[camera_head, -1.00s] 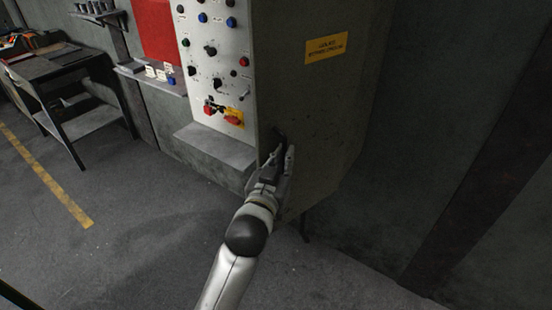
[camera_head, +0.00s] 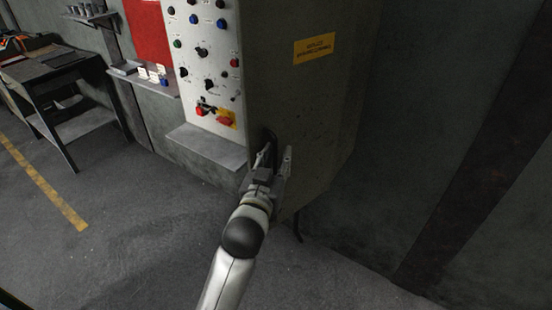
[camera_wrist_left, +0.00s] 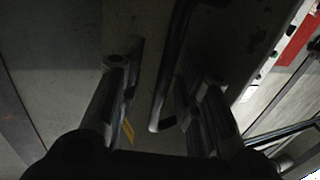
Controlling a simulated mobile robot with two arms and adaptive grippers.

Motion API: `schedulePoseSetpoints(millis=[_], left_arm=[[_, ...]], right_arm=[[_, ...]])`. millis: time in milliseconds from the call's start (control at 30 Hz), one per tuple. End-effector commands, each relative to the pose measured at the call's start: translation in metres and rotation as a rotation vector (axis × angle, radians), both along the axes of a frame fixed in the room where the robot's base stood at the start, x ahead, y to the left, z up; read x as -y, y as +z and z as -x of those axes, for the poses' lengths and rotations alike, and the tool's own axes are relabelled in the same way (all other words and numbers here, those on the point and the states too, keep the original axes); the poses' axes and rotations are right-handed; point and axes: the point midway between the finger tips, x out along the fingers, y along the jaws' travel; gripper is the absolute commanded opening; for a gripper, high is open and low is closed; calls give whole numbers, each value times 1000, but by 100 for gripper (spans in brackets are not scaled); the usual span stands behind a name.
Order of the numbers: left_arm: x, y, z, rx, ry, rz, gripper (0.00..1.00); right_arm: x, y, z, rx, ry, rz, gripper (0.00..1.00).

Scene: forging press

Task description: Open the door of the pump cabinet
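The pump cabinet (camera_head: 310,110) is a grey box with a yellow label (camera_head: 314,48) on the face turned toward me. A dark bar handle (camera_head: 270,138) sits low near that face's left edge. It also shows in the wrist view as a curved metal bar (camera_wrist_left: 174,62). My left gripper (camera_head: 274,158) is at the handle, and in the wrist view (camera_wrist_left: 158,92) its fingers are apart with the bar between them. I see a gap on both sides of the bar. The door looks closed. My right gripper is out of view.
A white control panel (camera_head: 204,62) with buttons and a small ledge (camera_head: 208,146) adjoin the cabinet on the left. A desk (camera_head: 60,85) and a wall shelf (camera_head: 150,82) stand farther left. The floor in front (camera_head: 130,240) is clear.

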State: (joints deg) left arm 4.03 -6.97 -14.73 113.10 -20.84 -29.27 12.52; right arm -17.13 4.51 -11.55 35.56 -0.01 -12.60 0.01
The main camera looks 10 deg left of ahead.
Motion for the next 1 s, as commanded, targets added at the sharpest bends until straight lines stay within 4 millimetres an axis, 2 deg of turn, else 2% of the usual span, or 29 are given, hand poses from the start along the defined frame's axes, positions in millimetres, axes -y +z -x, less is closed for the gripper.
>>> schedulePoseSetpoints(millis=[233,367,800,1000], left_arm=[[0,-1,2,-2,0,2,32],[-1,-2,12,-3,0,2,32],[-7,-2,85,-4,-1,2,32],[-10,-2,109,-2,0,1,32]], right_arm=[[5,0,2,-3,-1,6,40],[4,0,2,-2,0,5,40],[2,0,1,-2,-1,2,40],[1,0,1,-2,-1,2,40]])
